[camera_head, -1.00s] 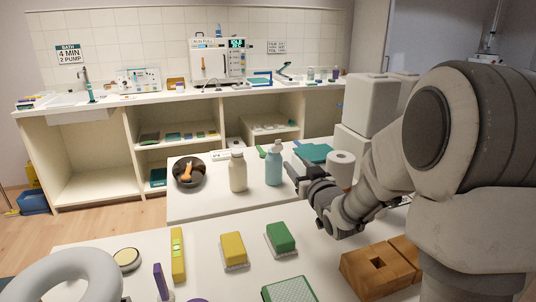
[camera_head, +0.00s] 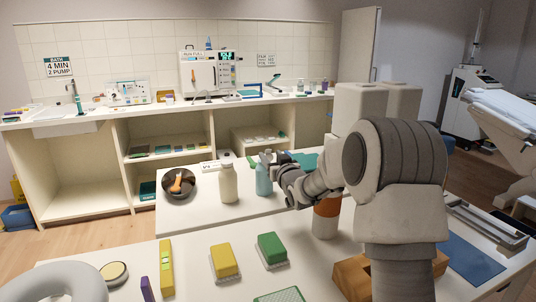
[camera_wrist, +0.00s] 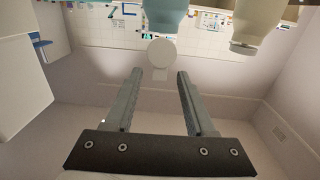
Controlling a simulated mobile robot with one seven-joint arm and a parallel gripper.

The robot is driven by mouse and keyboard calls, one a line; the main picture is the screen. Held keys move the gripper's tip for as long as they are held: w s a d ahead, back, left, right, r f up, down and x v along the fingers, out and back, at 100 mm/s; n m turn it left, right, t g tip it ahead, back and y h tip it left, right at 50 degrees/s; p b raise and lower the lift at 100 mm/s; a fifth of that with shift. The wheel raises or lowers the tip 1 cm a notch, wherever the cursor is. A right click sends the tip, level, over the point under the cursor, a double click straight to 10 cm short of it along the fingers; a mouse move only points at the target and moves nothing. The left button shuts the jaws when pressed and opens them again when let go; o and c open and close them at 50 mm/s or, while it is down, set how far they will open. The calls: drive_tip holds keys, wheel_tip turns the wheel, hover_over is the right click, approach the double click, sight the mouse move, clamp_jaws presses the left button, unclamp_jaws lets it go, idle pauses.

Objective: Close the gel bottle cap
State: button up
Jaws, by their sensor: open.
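A light blue bottle (camera_head: 263,182) stands upright on the far white table. My gripper (camera_head: 268,158) is at the height of its top, from the right, and hides much of that top. In the wrist view the blue bottle (camera_wrist: 165,14) appears upside down, with a pale round cap piece (camera_wrist: 161,52) at its neck. My gripper (camera_wrist: 159,73) is open, its two fingers apart on either side of the line to that piece, with nothing between them. A cream bottle (camera_head: 228,184) stands just left of the blue one. No label is readable on either bottle.
A dark bowl (camera_head: 179,184) with an orange-handled item stands left of the bottles. An orange and white cylinder (camera_head: 326,216) stands beneath my arm. Yellow (camera_head: 224,260) and green (camera_head: 271,249) blocks lie on the near table. A wooden block (camera_head: 352,278) is near my arm.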

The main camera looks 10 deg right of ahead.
sight(268, 152)
drive_tip(key=shift+w+a, duration=0.15)
drive_tip(key=shift+w, duration=0.8)
drive_tip(key=shift+w+a, duration=0.15)
drive_tip(key=shift+w, duration=0.8)
clamp_jaws()
